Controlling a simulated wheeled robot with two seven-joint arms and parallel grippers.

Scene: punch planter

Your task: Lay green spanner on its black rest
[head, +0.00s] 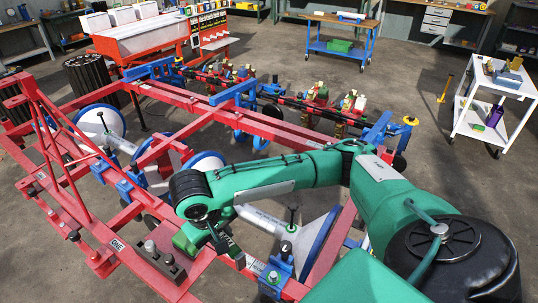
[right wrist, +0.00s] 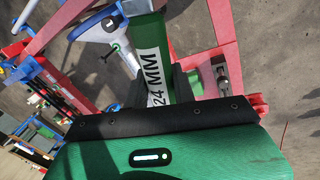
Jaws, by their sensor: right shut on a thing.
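My right gripper (head: 222,240) is shut on the green spanner, over the near part of the red frame. In the right wrist view the green spanner (right wrist: 148,32), with a white "24 MM" label, runs up and away between the dark fingers of my right gripper (right wrist: 158,86). In the head view a green end of the spanner (head: 186,237) shows left of the fingers. A dark rest-like block with upright pegs (head: 166,262) sits on the red frame beside it, just below and left. It also shows in the right wrist view (right wrist: 222,82), right of the spanner. My left gripper is not in view.
The red planter frame (head: 215,120) with blue brackets and white discs (head: 100,121) fills the left and middle. A "ONE" label (head: 117,245) is near the dark block. A white cart (head: 500,95) and a blue workbench (head: 340,45) stand beyond, with open floor between.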

